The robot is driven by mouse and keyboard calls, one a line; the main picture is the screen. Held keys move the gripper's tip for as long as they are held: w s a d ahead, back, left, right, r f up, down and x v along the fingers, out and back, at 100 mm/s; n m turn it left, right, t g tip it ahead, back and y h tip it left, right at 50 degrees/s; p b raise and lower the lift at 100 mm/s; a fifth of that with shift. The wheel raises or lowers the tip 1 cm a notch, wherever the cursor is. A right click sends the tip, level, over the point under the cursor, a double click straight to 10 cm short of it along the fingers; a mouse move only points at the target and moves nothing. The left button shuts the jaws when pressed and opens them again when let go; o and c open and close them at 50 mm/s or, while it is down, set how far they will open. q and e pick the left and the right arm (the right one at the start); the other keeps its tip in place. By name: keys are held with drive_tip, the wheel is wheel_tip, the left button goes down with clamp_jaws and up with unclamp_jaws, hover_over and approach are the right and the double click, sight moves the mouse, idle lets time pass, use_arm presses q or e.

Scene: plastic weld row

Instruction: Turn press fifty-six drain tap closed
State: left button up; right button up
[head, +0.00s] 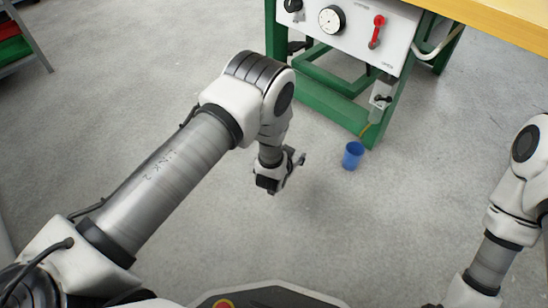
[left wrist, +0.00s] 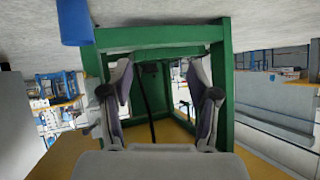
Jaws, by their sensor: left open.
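In the head view a small grey and black fitting (head: 381,97), which looks like the drain unit with its tap, hangs beside the green bench leg below the white panel. The tap's handle position is too small to tell. A blue cup (head: 353,155) stands on the floor below it; it also shows at the top left of the left wrist view (left wrist: 74,22). My left gripper (head: 290,172) is left of the cup, above the floor and apart from the fitting. In the left wrist view its two fingers (left wrist: 163,85) are spread with nothing between them. My right gripper is out of view.
The green bench frame (head: 335,98) carries a white panel (head: 355,30) with a gauge (head: 332,19), a black knob (head: 292,5) and a red lever (head: 376,31). A yellow tabletop (head: 500,22) overhangs at top right. Grey floor around the cup is clear.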

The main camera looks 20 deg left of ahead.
use_arm(q)
drive_tip(key=shift+n+g, duration=0.3)
drive_tip(key=shift+g, duration=0.3)
drive_tip(key=s+a, duration=0.1)
drive_tip(key=s+a+f, duration=0.1)
drive_tip(key=s+a, duration=0.1)
drive_tip(key=shift+f, duration=0.3)
drive_tip(key=shift+c, duration=0.4)
